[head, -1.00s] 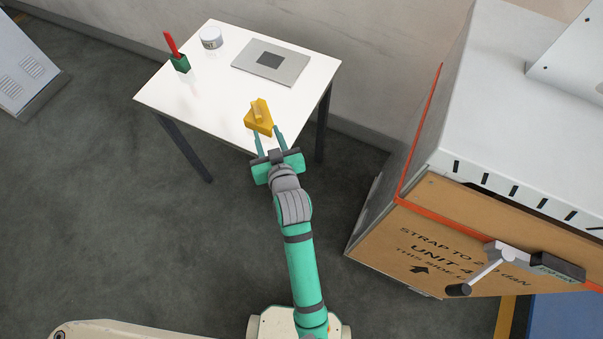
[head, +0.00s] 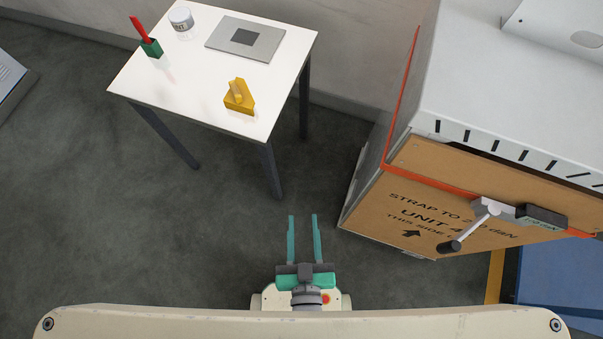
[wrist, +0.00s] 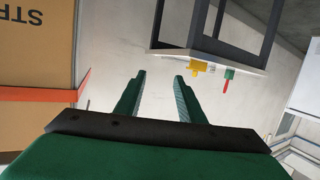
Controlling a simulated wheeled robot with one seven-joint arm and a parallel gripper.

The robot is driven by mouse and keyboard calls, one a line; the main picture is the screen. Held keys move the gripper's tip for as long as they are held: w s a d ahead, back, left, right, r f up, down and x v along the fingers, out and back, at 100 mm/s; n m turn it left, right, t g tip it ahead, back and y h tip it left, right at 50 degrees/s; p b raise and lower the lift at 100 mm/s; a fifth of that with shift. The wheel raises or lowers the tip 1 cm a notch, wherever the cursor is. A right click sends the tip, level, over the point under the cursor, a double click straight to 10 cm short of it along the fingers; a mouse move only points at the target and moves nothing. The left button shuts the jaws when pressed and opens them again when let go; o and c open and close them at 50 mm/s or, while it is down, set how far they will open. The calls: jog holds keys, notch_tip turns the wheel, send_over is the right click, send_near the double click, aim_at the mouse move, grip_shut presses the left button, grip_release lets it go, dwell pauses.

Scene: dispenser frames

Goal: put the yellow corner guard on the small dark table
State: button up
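The yellow corner guard (head: 239,97) rests on the white top of the small table (head: 200,92), near its front right edge. The table has a white top and dark legs. My gripper (head: 303,218) is open and empty, well in front of the table and apart from it. In the wrist view the two green fingers (wrist: 158,82) stand apart with nothing between them. The table (wrist: 205,55) appears upside down there, with the yellow guard (wrist: 196,68) at its edge.
On the table are a grey plate (head: 245,38), a white jar (head: 181,18) and a green holder (head: 151,47) with a red item. A large strapped crate (head: 440,215) stands at the right. The floor (head: 110,220) left of my gripper is clear.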

jog(key=shift+m+h, duration=0.3)
jog(key=shift+m, duration=0.1)
jog(key=v, duration=0.2)
jog(key=r+v, duration=0.1)
jog(key=v, duration=0.1)
jog(key=shift+s+a, duration=0.1)
jog(key=shift+a, duration=0.1)
